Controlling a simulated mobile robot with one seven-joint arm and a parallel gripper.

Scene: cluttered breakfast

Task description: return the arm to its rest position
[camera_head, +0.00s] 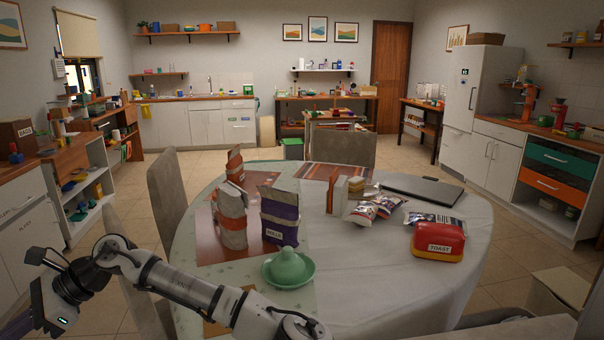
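My arm (180,288) reaches from the bottom edge toward the lower left in the head view, in front of the round table (400,300). Its far end (52,305) bends down at the left edge of the picture, left of the table and clear of it. My gripper's fingers cannot be made out there, so neither their opening nor anything in them can be told. The arm passes close in front of a green lidded dish (288,268) and partly covers the table's near left side.
The table holds bags (280,217), snack packets (362,213), a closed laptop (424,189) and a red toast box (438,240). Chairs (167,195) stand around it. A shelf unit (85,190) stands at left. Open floor lies between it and the table.

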